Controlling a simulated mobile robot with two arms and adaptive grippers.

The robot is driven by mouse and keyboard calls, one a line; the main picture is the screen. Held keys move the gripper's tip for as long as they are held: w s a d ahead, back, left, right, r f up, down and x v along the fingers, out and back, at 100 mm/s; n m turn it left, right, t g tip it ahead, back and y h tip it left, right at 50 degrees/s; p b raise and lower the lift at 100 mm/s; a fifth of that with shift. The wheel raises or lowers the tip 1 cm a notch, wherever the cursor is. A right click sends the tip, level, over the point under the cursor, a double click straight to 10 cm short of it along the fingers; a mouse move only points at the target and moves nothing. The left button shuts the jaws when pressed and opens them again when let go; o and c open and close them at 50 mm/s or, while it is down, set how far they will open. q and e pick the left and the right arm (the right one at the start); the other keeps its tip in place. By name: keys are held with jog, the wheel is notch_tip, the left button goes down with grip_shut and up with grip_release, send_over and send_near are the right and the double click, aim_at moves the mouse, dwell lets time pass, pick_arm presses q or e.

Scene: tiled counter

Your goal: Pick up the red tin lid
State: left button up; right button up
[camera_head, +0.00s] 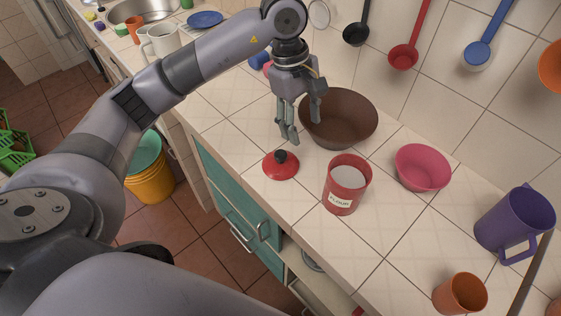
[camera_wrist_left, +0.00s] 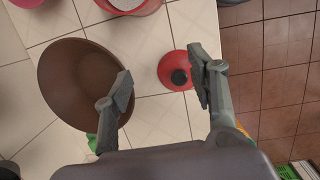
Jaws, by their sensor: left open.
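The red tin lid (camera_head: 281,168) with a black knob lies on the tiled counter near its front edge. It also shows in the left wrist view (camera_wrist_left: 173,72), close to the right-hand finger. My left gripper (camera_head: 302,131) is open and empty above the counter, just behind the lid and in front of the brown bowl. In the left wrist view my left gripper (camera_wrist_left: 160,88) has its fingers spread wide, with bare tile and part of the lid between them. The red flour tin (camera_head: 347,184) stands open to the right of the lid, with white contents. My right gripper is not in view.
A brown bowl (camera_head: 339,117) stands close behind the gripper. A pink bowl (camera_head: 422,167), a purple jug (camera_head: 514,223) and an orange cup (camera_head: 460,294) stand to the right. Ladles hang on the tiled wall. The counter left of the lid is clear.

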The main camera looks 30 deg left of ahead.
pick_arm(q)
jog(key=a+r+y, duration=0.1)
jog(key=a+y, duration=0.1)
jog(key=a, duration=0.3)
jog(key=p, duration=0.3)
send_over(280, 153)
jog(key=f, duration=1.1)
jog(key=shift+s+d+f, duration=0.15)
jog(key=shift+s+f, duration=0.05)
jog(key=shift+s, duration=0.15)
jog(key=shift+w+f+p, duration=0.1)
jog(key=shift+f+p, duration=0.3)
jog(key=shift+f, duration=0.1)
jog(key=f+p, duration=0.1)
jog(key=f, duration=0.2)
jog(key=shift+w+f+p, duration=0.2)
jog(key=shift+f+p, duration=0.15)
jog(key=shift+p, duration=0.05)
jog(key=shift+f, duration=0.4)
grip_shut()
